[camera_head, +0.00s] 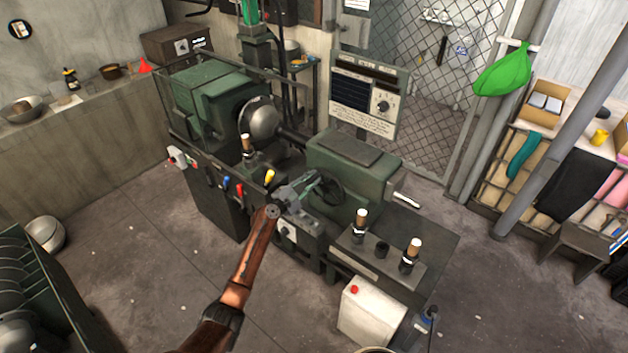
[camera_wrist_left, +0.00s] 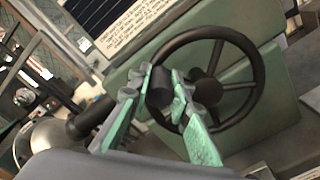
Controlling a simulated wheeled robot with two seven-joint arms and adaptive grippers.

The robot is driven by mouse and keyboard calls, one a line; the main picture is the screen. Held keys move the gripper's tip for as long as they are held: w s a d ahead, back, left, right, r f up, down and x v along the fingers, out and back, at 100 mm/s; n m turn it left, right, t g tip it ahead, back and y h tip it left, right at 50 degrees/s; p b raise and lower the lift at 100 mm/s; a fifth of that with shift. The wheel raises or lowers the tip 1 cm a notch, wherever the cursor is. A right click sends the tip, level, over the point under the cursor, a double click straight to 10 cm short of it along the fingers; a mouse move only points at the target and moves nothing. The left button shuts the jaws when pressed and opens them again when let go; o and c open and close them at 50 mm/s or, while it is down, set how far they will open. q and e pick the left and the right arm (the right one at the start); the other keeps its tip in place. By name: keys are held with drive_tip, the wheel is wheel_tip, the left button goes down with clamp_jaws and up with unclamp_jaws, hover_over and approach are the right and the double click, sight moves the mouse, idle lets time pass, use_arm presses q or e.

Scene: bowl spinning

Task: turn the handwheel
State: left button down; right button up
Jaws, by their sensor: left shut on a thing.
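The black handwheel (camera_head: 331,187) is on the front of the green tailstock block (camera_head: 352,165) of the spinning lathe. In the left wrist view the handwheel (camera_wrist_left: 262,75) shows as a dark ring with spokes and a central hub. A black knob (camera_wrist_left: 160,86) stands out from its left side. My left gripper (camera_head: 314,182) reaches the wheel's left side. In the left wrist view its green fingers (camera_wrist_left: 167,90) are closed on the knob, one on each side. My right gripper is not in either view.
The lathe's metal disc (camera_head: 259,118) sits left of the wheel. Tools with wooden handles (camera_head: 361,222) stand on the lathe's right end. A white box with a red button (camera_head: 372,311) is below. Bowls and racks (camera_head: 45,232) are at left. Floor in front is clear.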

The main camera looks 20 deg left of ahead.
use_arm(q)
drive_tip(key=shift+a, duration=0.25)
drive_tip(key=c, duration=1.8)
unclamp_jaws()
drive_tip(key=shift+o, duration=0.2)
drive_tip(key=shift+d+f, duration=0.1)
drive_tip(key=v, duration=1.2)
